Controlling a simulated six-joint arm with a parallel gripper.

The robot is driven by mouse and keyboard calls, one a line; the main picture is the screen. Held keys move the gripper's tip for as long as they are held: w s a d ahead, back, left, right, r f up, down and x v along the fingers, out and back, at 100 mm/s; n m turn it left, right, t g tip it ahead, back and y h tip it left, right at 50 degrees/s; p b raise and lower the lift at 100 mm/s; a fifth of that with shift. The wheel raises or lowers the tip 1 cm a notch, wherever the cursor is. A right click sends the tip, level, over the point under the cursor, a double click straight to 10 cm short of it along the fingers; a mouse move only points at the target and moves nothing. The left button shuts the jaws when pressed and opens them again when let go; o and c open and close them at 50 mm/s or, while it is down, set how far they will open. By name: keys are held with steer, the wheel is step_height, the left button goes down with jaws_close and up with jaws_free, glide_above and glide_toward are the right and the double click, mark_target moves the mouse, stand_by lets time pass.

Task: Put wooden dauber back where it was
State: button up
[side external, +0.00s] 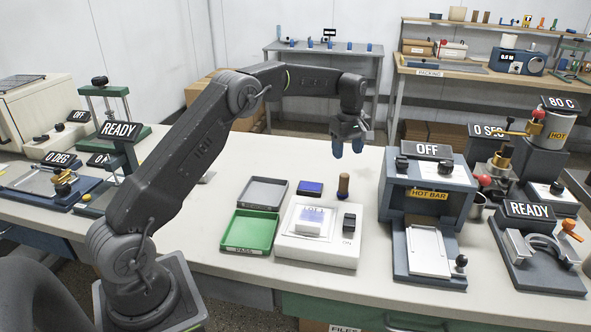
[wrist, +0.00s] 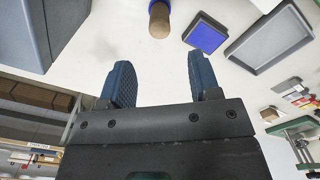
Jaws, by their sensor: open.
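The wooden dauber (side external: 343,186) stands upright on the white table, behind the white scale and just right of the blue ink pad (side external: 310,188). In the wrist view the dauber (wrist: 159,20) shows at the top edge, partly cut off, beside the blue pad (wrist: 206,36). My gripper (side external: 348,149) hangs above the table, higher than the dauber and apart from it. In the wrist view my gripper (wrist: 160,84) has its two blue fingers spread, with nothing between them.
A grey tray (side external: 263,193) and a green tray (side external: 249,231) lie left of the white scale (side external: 318,246). The hot bar press (side external: 428,205) stands to the right. Bare table lies around the dauber's back and right sides.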

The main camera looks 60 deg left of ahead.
steer(key=s+d+r+m+t, duration=0.3)
steer(key=s+d+r+m, duration=0.6)
steer(key=s+r, duration=0.65)
steer(key=s+d+f+m+t, duration=0.1)
steer(key=s+d+m, duration=0.1)
steer(key=s, duration=0.5)
steer(key=s+d+f+m, duration=0.2)
steer(key=s+m, duration=0.1)
steer(key=s, duration=0.4)
steer(key=s+d+f+m+t, duration=0.1)
steer(key=s+d+m, duration=0.1)
steer(key=s, duration=0.5)
steer(key=shift+s+d+f+m+t, duration=0.2)
steer(key=shift+d+f+m+t, duration=0.15)
steer(key=shift+d, duration=0.2)
